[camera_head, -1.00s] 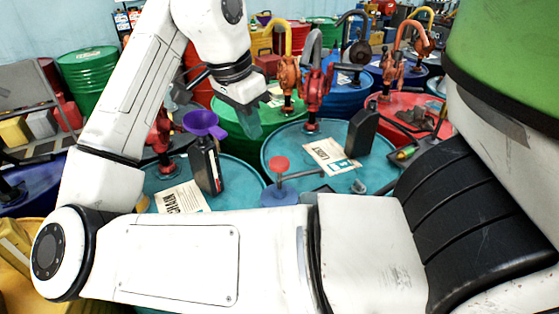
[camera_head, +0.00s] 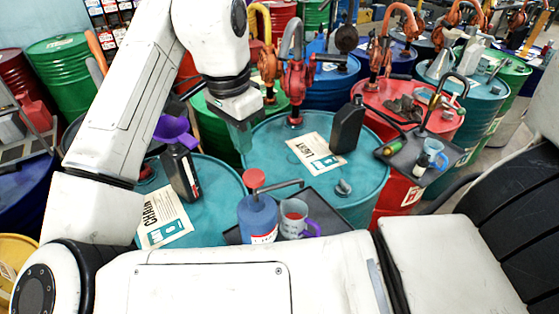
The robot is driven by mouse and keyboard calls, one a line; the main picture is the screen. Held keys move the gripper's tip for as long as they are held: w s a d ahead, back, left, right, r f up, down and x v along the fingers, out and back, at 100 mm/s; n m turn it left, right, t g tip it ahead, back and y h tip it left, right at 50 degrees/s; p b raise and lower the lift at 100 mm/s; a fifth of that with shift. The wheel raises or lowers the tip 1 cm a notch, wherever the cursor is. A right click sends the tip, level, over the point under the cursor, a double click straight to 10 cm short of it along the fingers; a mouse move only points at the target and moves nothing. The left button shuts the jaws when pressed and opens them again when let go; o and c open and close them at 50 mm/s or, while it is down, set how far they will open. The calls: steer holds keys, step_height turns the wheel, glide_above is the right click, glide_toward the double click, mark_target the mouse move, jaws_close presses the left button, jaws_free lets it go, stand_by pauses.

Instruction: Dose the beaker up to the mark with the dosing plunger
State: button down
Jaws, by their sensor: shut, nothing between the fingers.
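The dosing plunger is a red round knob (camera_head: 253,179) on top of a blue bottle (camera_head: 258,217), with a grey spout (camera_head: 287,185) reaching right. The beaker (camera_head: 294,217), clear with a purple handle, stands just right of the bottle below the spout's end. Something red shows on or in it; I cannot tell the liquid level or a mark. Both stand on a dark tray (camera_head: 325,205), partly hidden by my arm. My gripper (camera_head: 241,138) points down, shut and empty, appearing above and behind the plunger in the head view, apart from it.
Another black bottle (camera_head: 181,173) with a purple funnel (camera_head: 175,132) stands left. At right, a dark tray (camera_head: 422,152) holds another beaker (camera_head: 431,156). Drums crowd the back.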

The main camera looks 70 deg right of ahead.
mark_target(251, 176)
steer(key=shift+d, duration=0.1)
steer(key=shift+f, duration=0.15)
steer(key=shift+s+f, duration=0.1)
steer(key=shift+f, duration=0.7)
steer(key=f+b, duration=0.5)
steer(key=shift+d+f, duration=0.1)
steer(key=shift+d, duration=0.2)
